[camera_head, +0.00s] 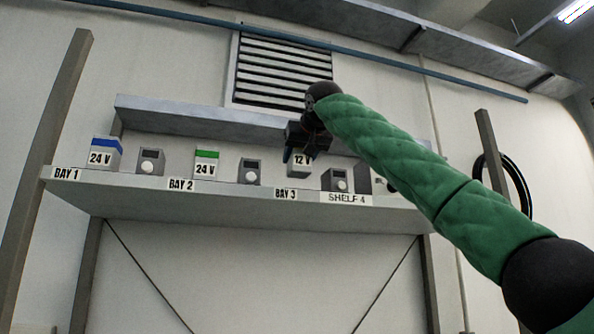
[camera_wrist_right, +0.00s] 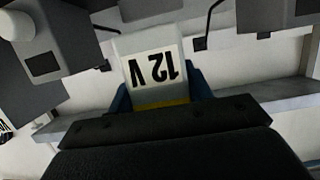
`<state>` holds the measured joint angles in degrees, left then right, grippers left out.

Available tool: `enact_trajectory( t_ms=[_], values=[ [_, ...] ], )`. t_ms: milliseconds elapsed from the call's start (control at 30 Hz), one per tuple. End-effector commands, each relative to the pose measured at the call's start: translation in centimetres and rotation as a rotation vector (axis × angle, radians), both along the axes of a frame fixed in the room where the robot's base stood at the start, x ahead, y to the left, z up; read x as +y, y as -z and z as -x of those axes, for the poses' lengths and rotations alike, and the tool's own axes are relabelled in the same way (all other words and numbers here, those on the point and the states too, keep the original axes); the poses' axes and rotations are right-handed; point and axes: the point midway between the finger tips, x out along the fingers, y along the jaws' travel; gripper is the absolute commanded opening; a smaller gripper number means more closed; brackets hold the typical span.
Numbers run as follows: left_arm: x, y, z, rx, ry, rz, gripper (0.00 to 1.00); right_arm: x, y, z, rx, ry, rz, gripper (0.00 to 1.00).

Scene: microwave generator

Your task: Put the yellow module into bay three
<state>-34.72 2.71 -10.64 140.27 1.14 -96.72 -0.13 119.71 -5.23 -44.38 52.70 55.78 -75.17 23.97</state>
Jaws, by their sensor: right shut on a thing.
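The yellow module (camera_wrist_right: 155,72) is a pale block with a 12 V label and a yellow band at the gripper end. In the right wrist view it sits between the blue fingers of my right gripper (camera_wrist_right: 160,96). In the head view my right gripper (camera_head: 300,153) is shut on the module (camera_head: 298,168) from above, and the gripper hides its top. The module is upright, just behind the BAY 3 label (camera_head: 285,194) on the shelf (camera_head: 240,203). I cannot tell whether its base touches the shelf. My left gripper is not in view.
A blue-topped 24 V module (camera_head: 104,156) stands near BAY 1 and a green-topped one (camera_head: 205,166) near BAY 2. Grey units with white knobs stand between the bays, one (camera_head: 249,171) left of BAY 3 and one (camera_head: 335,180) right. A ledge (camera_head: 200,117) runs behind.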

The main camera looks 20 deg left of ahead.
Motion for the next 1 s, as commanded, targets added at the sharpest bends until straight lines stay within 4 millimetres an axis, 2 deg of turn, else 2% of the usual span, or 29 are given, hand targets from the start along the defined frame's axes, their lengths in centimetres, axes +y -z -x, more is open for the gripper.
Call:
enact_trajectory(
  t_ms=[200,333,533,633,1000],
  values=[
    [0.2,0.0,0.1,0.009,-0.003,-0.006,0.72,0.8,0.9,-0.6,-0.001,0.0,0.0,0.2],
    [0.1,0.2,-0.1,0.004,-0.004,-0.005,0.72,0.8,2.5,-0.6,-0.001,-0.001,0.002,0.2],
    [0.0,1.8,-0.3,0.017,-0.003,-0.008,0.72,0.8,4.4,-0.5,0.0,-0.001,0.001,0.2],
    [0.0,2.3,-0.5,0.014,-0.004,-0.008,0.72,0.8,4.6,-0.5,-0.001,-0.001,-0.001,0.2],
    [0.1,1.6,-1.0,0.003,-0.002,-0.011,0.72,0.8,4.8,-0.5,0.0,-0.001,0.0,0.2]
  ],
)
